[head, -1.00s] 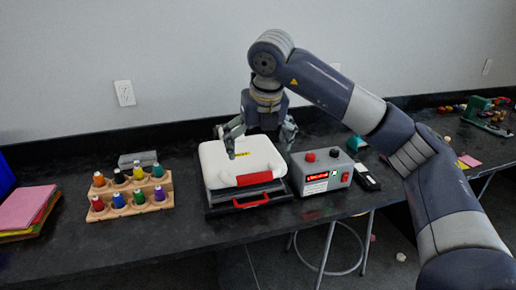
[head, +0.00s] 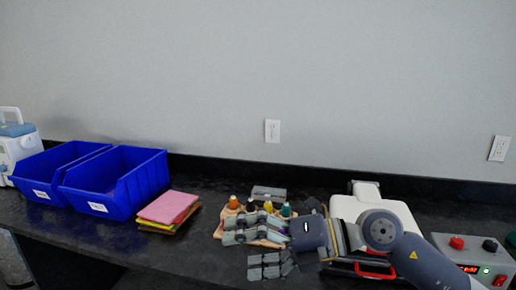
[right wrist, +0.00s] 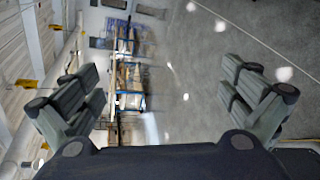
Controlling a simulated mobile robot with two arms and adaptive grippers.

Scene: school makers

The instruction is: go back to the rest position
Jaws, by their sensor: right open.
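My right gripper (head: 242,254) reaches in from the right of the head view, in front of the rack of small bottles. It is open with nothing between its fingers. The right wrist view also shows the gripper (right wrist: 160,84), its fingers wide apart, with only distant floor and shelves beyond. My right forearm passes in front of the white machine and hides part of it. My left gripper is not in view.
The wooden bottle rack (head: 219,233) is partly hidden behind the gripper. The white machine with a red handle (head: 345,208) and a grey control box (head: 440,243) stand right. Coloured sheets (head: 168,208) and blue bins (head: 128,183) stand left. Black counter between bins and wall is clear.

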